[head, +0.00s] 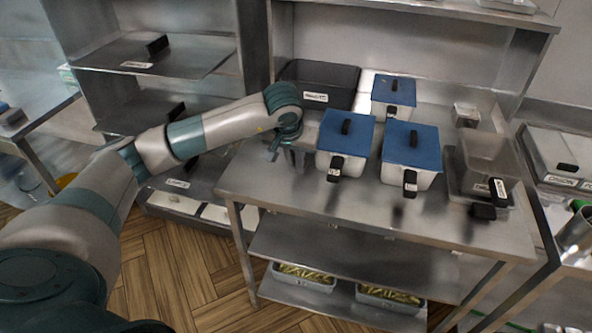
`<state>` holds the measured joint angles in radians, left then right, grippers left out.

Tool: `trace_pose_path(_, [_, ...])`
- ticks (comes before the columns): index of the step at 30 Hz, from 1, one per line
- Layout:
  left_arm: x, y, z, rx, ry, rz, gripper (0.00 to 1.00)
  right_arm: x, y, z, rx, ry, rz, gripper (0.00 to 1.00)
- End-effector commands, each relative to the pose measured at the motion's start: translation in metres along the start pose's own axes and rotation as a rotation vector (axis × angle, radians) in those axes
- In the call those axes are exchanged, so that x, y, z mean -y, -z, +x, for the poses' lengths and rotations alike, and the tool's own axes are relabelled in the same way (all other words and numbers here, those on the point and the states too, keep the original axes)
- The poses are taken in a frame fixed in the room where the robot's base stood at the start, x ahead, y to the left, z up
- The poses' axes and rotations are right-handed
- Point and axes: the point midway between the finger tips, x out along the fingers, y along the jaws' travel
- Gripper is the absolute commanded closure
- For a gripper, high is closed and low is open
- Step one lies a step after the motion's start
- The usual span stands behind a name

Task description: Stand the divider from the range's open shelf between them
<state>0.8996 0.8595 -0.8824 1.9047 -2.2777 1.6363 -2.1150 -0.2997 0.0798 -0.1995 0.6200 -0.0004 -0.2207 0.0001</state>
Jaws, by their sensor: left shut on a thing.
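Two white containers with blue lids, a left one (346,134) and a right one (411,148), stand side by side on the steel table, with a narrow gap between them. Each has a black knob on its lid and a black handle in front. My left gripper (296,160) points down just left of the left container, over the table's left part. It is shut on a small grey piece, mostly hidden by the gripper; I cannot tell for sure that it is the divider. My right gripper is out of view.
A third blue-lidded container (394,90) stands behind, beside a black bin (318,84). A grey container (488,157) stands at the table's right. Trays of fries (304,277) lie on the bottom shelf. The steel table (300,196) is clear along its front.

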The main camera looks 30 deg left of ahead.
Motion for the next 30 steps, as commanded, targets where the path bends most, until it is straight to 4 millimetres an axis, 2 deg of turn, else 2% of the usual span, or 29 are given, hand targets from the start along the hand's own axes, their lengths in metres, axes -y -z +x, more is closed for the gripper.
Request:
trace_pose_path(5, [0.0, -0.002, 0.005, 0.001, 0.001, -0.001, 1.0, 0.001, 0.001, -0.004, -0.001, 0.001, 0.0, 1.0])
trace_pose_path(15, [0.0, -0.016, 0.037, 0.001, 0.0, 0.0, 1.0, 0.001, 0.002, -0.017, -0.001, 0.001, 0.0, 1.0])
trace_pose_path(28, [0.0, -0.018, 0.042, -0.001, 0.0, 0.0, 1.0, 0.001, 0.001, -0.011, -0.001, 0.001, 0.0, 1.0])
trace_pose_path(29, [0.0, -0.018, 0.042, 0.0, 0.0, 0.0, 0.86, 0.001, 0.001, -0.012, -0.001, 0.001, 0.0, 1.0])
trace_pose_path(30, [0.0, -0.017, 0.041, 0.0, 0.0, 0.0, 0.77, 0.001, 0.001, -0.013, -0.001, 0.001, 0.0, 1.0])
